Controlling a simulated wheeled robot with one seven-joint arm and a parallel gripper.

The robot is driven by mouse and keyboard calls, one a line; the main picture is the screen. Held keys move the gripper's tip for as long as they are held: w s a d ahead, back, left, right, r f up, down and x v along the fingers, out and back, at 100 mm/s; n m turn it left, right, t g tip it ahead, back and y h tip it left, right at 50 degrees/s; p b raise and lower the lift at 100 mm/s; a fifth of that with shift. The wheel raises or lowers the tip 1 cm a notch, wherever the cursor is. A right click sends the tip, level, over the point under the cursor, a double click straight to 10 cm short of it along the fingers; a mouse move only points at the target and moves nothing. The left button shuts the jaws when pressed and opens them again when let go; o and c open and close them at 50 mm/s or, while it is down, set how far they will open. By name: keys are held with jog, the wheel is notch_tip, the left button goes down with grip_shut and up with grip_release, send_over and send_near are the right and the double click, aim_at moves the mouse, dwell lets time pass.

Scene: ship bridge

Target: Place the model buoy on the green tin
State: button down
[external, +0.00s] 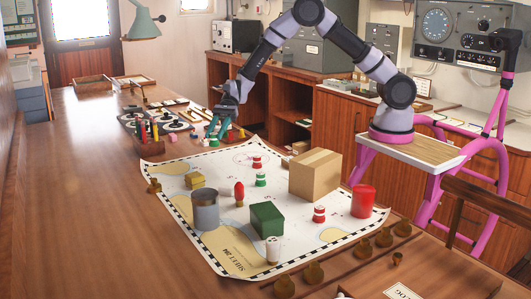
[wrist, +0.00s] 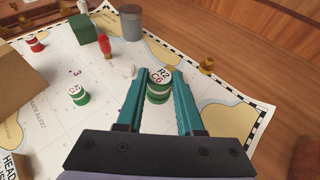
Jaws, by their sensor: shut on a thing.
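My gripper (wrist: 160,77) has teal fingers shut on a green and white model buoy (wrist: 159,88), whose white top carries printed letters. In the external view my gripper (external: 219,131) is near the chart's far edge, and its fingers largely hide the buoy. I cannot tell how high the buoy is held. The green tin (external: 267,220), dark green and box-shaped, stands on the near half of the chart, well apart from my gripper. It also shows at the upper left in the wrist view (wrist: 83,32). Its top looks bare.
The grey canister (external: 205,209) and red figure-like piece (external: 239,194) stand near the tin. A cardboard box (external: 315,174), red cylinder (external: 363,201) and other small buoys, including a green and white one (external: 260,180), also stand on the chart. Bare table (external: 110,205) lies left.

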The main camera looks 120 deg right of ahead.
jog(key=w+a+r+n+g+y, duration=0.1)
jog(key=w+a, duration=0.1)
jog(key=a, duration=0.6)
jog(key=w+a+r+n+g+y, duration=0.1)
jog(key=w+a, duration=0.1)
jog(key=a, duration=0.6)
notch_tip(320, 180, up, 3)
jog(key=n+g+y, duration=0.2)
jog(key=n+g, duration=0.1)
send_over(265, 208)
notch_tip(265, 208, down, 10)
jog(key=shift+s+r, duration=0.1)
jog(key=shift+r, duration=0.15)
jog(key=shift+f, duration=0.2)
jog(key=c, duration=0.5)
grip_release()
jog(key=shift+c, duration=0.2)
jog(key=shift+r, duration=0.1)
